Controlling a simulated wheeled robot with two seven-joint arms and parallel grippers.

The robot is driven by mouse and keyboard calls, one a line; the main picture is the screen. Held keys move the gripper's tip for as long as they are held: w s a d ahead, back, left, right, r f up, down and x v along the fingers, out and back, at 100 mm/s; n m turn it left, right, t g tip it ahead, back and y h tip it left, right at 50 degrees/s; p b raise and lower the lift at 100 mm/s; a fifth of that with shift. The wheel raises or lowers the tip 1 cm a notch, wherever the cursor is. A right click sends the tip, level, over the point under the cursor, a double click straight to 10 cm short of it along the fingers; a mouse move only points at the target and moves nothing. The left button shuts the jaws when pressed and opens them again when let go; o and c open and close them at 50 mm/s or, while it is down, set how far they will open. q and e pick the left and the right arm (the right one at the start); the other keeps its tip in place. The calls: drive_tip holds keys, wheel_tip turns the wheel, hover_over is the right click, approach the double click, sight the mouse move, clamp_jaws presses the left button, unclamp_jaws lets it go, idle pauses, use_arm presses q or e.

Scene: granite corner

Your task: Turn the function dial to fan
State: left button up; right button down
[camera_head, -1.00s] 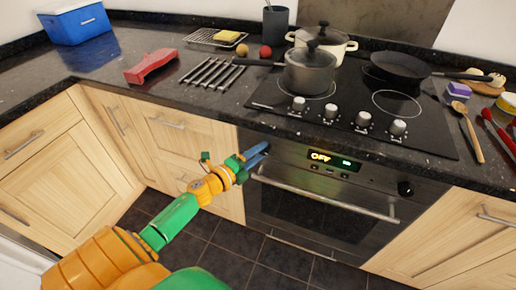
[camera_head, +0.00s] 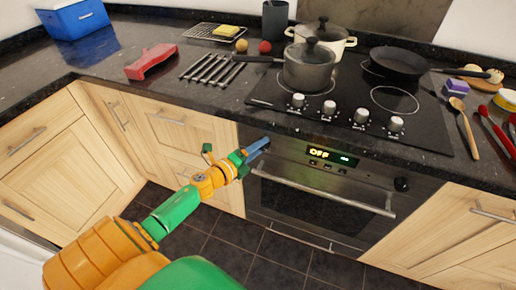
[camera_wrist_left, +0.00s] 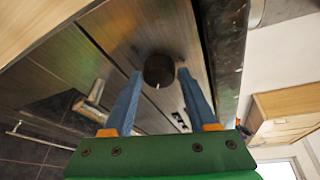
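The oven (camera_head: 318,205) is set under the counter, with a lit display (camera_head: 332,155) reading OFF. Its left dial is hidden behind my left gripper (camera_head: 261,146) in the head view. In the left wrist view this black round dial (camera_wrist_left: 158,69) with a pale pointer mark lies between the blue fingertips of my left gripper (camera_wrist_left: 161,73). The fingers are apart, with a gap visible on each side of the dial; contact cannot be seen. A second black dial (camera_head: 402,184) is at the right end of the panel. My right gripper is not in view.
The oven handle (camera_head: 320,189) runs just below the panel and the counter edge overhangs it. The cooktop (camera_head: 350,105) above holds a pot (camera_head: 309,68) and a pan (camera_head: 400,62), with several silver knobs along its front. The floor before the oven is clear.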

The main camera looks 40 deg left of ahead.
use_arm(q)
drive_tip(key=shift+o, duration=1.1)
drive_tip(key=s+r, duration=0.1)
drive_tip(key=s, duration=0.6)
drive_tip(key=shift+a, duration=0.35)
